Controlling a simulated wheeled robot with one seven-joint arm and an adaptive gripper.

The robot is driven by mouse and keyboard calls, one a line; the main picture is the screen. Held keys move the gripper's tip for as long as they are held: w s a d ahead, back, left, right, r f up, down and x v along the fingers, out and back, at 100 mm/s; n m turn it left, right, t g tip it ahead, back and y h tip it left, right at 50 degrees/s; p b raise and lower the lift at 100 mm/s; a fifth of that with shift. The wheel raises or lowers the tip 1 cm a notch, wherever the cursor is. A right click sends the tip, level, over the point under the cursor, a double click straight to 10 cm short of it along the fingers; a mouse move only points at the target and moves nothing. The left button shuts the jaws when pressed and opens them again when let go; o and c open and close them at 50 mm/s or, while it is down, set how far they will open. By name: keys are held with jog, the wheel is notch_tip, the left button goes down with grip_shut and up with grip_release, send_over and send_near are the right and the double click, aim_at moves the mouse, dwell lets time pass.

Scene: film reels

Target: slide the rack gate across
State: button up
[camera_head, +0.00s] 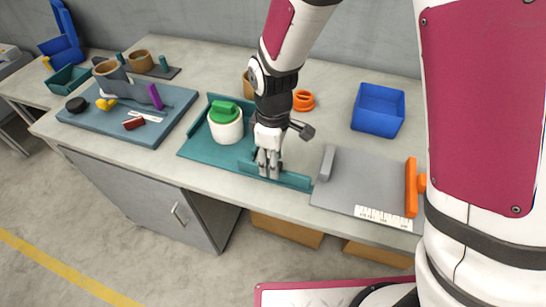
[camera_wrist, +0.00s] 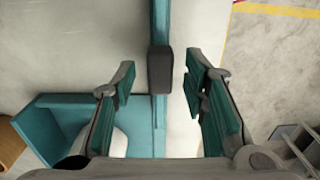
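A teal rack (camera_head: 200,147) lies on the bench, with a white tub (camera_head: 226,131) with a green lid standing in it. The rack gate (camera_head: 295,181) looks to be the low teal bar along the rack's front edge, reaching out past its right side. In the wrist view the teal bar (camera_wrist: 161,20) runs upright through the picture and carries a dark grey block (camera_wrist: 160,70). My gripper (camera_head: 268,172) points down over the bar. In the wrist view its fingers (camera_wrist: 160,78) are apart, one each side of the block, with visible gaps.
A grey board (camera_head: 350,185) with a grey handle and an orange bar (camera_head: 411,187) lies to the right. A blue bin (camera_head: 379,110) and orange rings (camera_head: 303,100) stand behind. A blue-grey tray (camera_head: 140,132) with small parts lies left.

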grip_shut()
jog(key=w+a+b, duration=0.1)
jog(key=w+a, duration=0.1)
jog(key=a, duration=0.3)
jog(key=w+a+b, duration=0.1)
jog(key=w+a, duration=0.1)
jog(key=a, duration=0.3)
jog(key=w+a+b, duration=0.1)
jog(key=w+a, duration=0.1)
jog(key=a, duration=0.4)
jog(key=shift+a+b, duration=0.1)
jog(key=shift+b, duration=0.3)
jog(key=shift+w+a+r, duration=0.1)
jog(key=shift+w+a, duration=0.05)
jog(key=shift+a, duration=0.45)
grip_release()
notch_tip(320, 180, up, 12)
